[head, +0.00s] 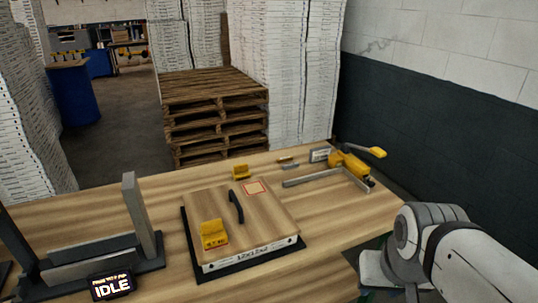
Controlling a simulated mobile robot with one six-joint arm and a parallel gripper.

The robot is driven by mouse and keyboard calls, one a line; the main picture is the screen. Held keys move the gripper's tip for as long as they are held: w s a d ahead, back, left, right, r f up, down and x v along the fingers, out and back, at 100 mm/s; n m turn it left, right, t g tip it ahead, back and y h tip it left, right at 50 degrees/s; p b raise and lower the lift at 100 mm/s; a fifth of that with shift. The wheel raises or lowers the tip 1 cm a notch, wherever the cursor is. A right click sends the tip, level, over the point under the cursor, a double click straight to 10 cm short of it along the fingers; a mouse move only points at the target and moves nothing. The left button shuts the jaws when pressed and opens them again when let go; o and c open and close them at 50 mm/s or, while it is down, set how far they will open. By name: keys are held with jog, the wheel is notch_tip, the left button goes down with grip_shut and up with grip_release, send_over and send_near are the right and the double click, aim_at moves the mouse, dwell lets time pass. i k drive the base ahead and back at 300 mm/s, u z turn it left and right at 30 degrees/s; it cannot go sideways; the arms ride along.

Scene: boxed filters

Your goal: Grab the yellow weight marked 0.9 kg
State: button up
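A yellow weight (214,234) sits on the left front part of a wooden box lid (255,215) on the table. Its front has a small dark label, too small to read surely. A second, smaller-looking yellow weight (240,171) stands on the table behind the box; no marking on it is readable. I cannot tell which one is marked 0.9 kg. White and grey links of my arm show at the lower right, apart from both weights. My gripper does not show.
The box lid has a black handle (237,206). A grey metal fixture stands at left (90,262) behind an IDLE display (111,286). A yellow clamp (350,166) and grey bracket (312,178) are at the back right. Bare table (345,215) lies right of the box.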

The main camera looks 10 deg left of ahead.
aim_at(240, 173)
jog(key=u, duration=0.2)
jog(key=i, duration=1.15)
jog(key=u, duration=0.8)
